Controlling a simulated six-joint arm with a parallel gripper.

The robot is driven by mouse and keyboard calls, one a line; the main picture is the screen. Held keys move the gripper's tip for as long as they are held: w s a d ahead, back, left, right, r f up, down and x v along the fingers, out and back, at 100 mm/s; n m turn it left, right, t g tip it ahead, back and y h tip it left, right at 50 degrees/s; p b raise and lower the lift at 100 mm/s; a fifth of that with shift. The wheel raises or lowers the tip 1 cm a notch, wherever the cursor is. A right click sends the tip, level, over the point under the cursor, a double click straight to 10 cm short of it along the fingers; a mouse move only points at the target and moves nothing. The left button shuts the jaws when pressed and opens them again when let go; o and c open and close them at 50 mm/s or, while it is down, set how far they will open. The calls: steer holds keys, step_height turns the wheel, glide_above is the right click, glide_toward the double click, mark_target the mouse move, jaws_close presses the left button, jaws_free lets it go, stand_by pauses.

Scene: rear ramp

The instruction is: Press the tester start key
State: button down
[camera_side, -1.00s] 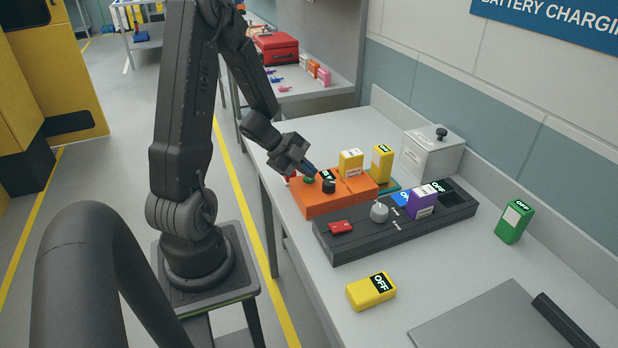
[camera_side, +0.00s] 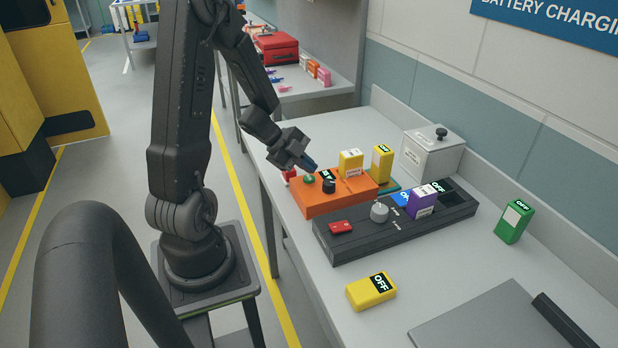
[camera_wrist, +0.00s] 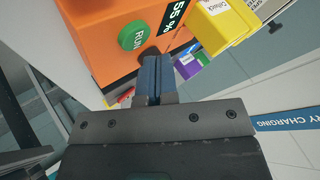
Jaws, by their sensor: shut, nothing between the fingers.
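The orange tester (camera_side: 325,204) sits on the bench, with a round green key (camera_side: 309,179), a black knob (camera_side: 329,186) and a yellow pack (camera_side: 351,163) standing in it. In the wrist view the green key (camera_wrist: 134,36) reads RUN, and the display (camera_wrist: 173,14) beside it reads 55 %. My gripper (camera_side: 313,165) is shut and empty, its blue fingertips just above the tester near the key. In the wrist view the shut fingers (camera_wrist: 156,66) lie below and right of the key, and the key is uncovered. They look apart from it.
A dark charger (camera_side: 355,247) with a red switch, grey knob, blue and purple packs lies in front of the tester. Another yellow pack (camera_side: 381,163) stands behind it. A grey box (camera_side: 432,154), a green pack (camera_side: 513,221) and a lying yellow pack (camera_side: 371,291) are on the bench.

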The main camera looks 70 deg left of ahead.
mark_target(308, 179)
steer(key=shift+r, duration=2.5)
